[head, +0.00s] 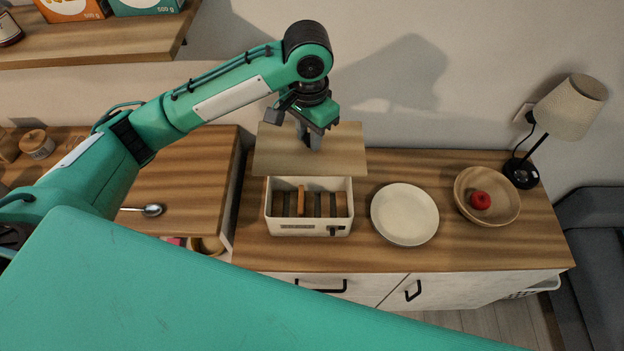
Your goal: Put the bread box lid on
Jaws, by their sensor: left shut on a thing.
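The bread box (290,226) is a cream open-topped box on the wooden cabinet top. Several upright brown slices or dividers show inside it. The lid (345,153) is a flat, light wooden board. My left gripper (310,139) is shut on the lid from above, near its middle. The lid appears raised above the cabinet top and lies behind the box in the picture, its front edge close to the box's back rim. The exact height of the lid and the grip contact are hard to tell. My right gripper is not in view.
A white plate (404,214) is right of the box. A wooden bowl (504,208) with a red fruit (480,200) and a lamp (569,107) stand farther right. A spoon (152,210) lies on the left counter. A shelf (95,45) hangs at upper left.

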